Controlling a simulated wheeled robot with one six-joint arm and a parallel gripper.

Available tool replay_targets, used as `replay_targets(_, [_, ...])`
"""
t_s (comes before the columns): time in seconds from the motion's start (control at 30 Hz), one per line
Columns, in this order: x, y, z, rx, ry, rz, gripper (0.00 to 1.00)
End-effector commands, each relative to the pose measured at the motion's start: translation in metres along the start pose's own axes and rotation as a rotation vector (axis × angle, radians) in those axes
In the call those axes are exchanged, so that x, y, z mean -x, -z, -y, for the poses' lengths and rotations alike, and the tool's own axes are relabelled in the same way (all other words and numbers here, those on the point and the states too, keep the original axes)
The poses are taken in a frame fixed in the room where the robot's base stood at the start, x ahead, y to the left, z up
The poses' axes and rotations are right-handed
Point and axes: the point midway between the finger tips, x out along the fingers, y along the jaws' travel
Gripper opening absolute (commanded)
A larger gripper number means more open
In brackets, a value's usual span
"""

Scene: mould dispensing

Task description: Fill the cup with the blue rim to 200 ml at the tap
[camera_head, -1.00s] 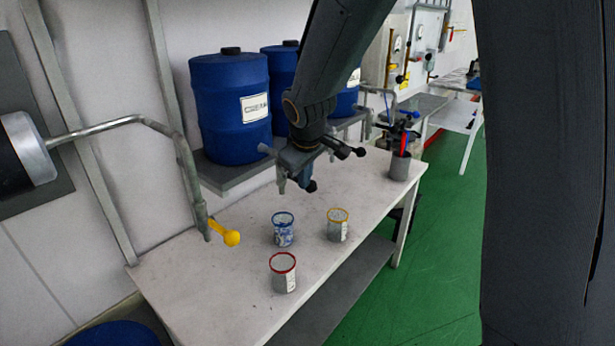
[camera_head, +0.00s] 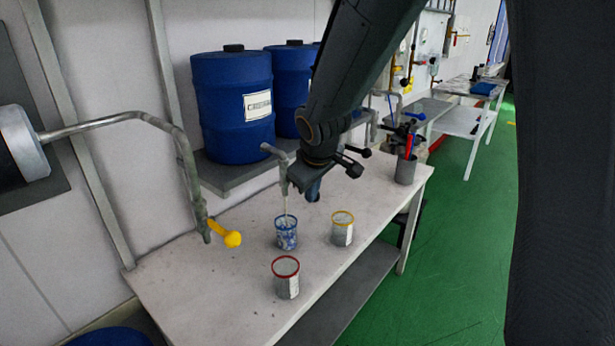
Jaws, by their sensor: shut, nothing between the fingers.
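The cup with the blue rim (camera_head: 286,236) stands upright on the white table, with blue and white markings on its side. A grey tap (camera_head: 284,178) comes out from the wall side above it, its spout over the cup. A thin pale stream (camera_head: 286,211) runs from the spout down into the cup. The level inside cannot be read. My gripper (camera_head: 313,192) is shut and empty, pointing down just right of the tap spout, above and behind the cup. My arm hides part of the tap's surroundings, and I cannot tell whether the fingers touch its handle.
A red-rimmed cup (camera_head: 286,283) stands in front, and a yellow-rimmed cup (camera_head: 342,233) stands to the right. Blue drums (camera_head: 232,100) stand on a shelf behind. A grey holder (camera_head: 405,172) stands at the table's far end.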

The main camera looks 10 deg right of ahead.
Motion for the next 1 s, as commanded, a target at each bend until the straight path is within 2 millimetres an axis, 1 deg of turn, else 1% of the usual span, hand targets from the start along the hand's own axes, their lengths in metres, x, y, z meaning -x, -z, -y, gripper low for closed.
replay_targets(0.77, [-0.0004, -0.0011, -0.0001, -0.001, 0.001, 0.003, 0.0])
replay_targets(1.0, [0.0064, 0.0017, -0.0021, -0.001, 0.0, 0.002, 0.0])
